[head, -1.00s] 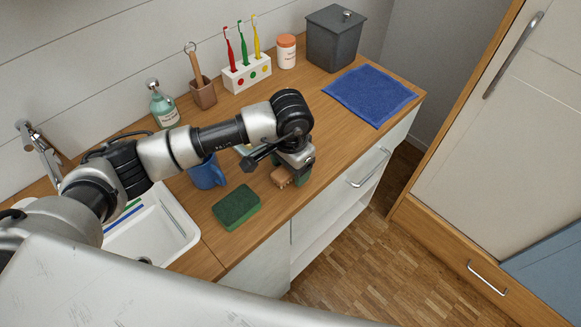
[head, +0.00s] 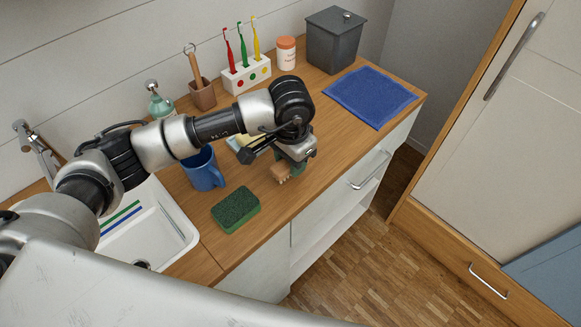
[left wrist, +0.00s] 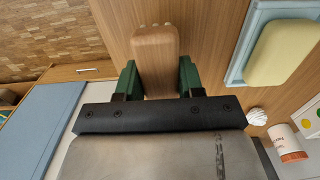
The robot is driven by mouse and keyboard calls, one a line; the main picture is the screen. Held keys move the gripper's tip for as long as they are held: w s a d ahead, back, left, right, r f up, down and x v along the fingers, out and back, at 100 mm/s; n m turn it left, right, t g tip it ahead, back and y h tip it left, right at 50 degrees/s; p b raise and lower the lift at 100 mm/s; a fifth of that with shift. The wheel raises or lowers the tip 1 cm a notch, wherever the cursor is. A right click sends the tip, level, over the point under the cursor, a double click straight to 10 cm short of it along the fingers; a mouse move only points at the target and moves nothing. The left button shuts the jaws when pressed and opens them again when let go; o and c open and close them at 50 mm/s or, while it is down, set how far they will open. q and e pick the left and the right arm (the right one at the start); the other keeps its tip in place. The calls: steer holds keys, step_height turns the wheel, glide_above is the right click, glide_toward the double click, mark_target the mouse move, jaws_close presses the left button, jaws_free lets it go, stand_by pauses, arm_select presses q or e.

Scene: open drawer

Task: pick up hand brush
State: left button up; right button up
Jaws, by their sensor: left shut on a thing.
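The hand brush is a small wooden block with bristle tufts. In the head view the brush (head: 281,172) is under my left gripper (head: 293,168), near the front edge of the wooden counter. In the left wrist view the brush (left wrist: 155,48) sits between the two green fingers of my left gripper (left wrist: 157,72), which is shut on it. The brush appears slightly raised, though the gap to the counter is hard to judge. The gripper hides part of the brush in the head view. My right gripper is not in view.
A green sponge (head: 236,209) and a blue mug (head: 204,172) stand left of the brush. A soap dish (left wrist: 238,62) with yellow soap (left wrist: 283,52) is close behind. A blue cloth (head: 370,96) lies on the right. A sink (head: 151,240) is at left.

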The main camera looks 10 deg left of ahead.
arm_select(q)
steer(key=w+d+r+b, duration=0.1)
steer(key=d+r+b, duration=0.2)
steer(key=d+r, duration=0.5)
steer(key=d, duration=0.3)
steer(key=shift+d, duration=0.3)
steer(key=shift+w+r, duration=0.1)
